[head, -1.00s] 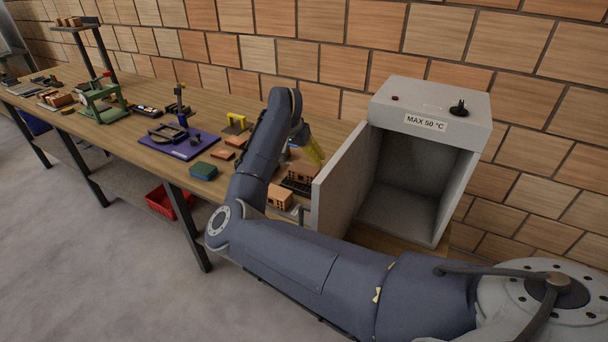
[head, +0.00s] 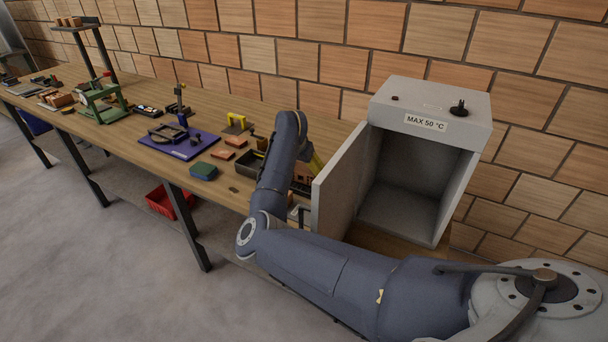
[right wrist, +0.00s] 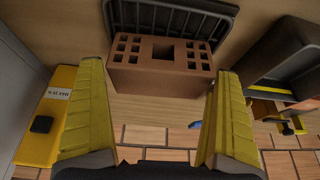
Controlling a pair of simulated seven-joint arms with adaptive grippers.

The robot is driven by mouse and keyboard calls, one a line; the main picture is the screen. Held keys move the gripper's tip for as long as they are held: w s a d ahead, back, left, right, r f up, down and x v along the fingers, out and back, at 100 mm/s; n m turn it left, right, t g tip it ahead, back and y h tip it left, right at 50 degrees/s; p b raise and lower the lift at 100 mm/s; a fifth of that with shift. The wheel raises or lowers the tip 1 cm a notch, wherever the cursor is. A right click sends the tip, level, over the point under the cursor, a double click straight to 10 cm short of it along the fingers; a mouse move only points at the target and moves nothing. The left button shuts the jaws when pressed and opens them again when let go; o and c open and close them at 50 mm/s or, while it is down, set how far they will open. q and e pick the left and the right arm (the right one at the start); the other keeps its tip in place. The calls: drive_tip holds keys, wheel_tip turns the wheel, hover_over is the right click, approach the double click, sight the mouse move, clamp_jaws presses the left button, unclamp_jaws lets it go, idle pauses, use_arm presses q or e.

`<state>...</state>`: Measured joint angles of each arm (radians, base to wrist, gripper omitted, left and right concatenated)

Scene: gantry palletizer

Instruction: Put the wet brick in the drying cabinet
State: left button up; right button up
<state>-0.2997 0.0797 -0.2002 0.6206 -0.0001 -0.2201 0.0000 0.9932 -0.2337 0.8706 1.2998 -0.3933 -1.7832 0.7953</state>
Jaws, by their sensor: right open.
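The drying cabinet (head: 432,95) is a grey box on the bench, labelled MAX 50 °C. Its door (head: 342,185) stands open to the left and its chamber looks empty. My right gripper (right wrist: 160,72) is open, its yellow fingers wide apart. A reddish-brown brick with holes (right wrist: 160,78) lies ahead between the fingertips, not gripped; whether it is wet I cannot tell. It is by a dark slatted rack (right wrist: 170,20). In the head view my right arm hides most of the gripper and the items left of the door. My left gripper is not in view.
A dark tray (head: 246,165) sits left of my arm; a green sponge-like block (head: 204,171) and a blue-based device (head: 180,148) are farther left. A yellow labelled box (right wrist: 45,118) is at the wrist view's left. The open door stands close right of my gripper.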

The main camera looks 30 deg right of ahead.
drive_tip(key=shift+c, duration=0.4)
drive_tip(key=c, duration=1.2)
drive_tip(key=shift+o, duration=0.2)
drive_tip(key=shift+r, duration=0.1)
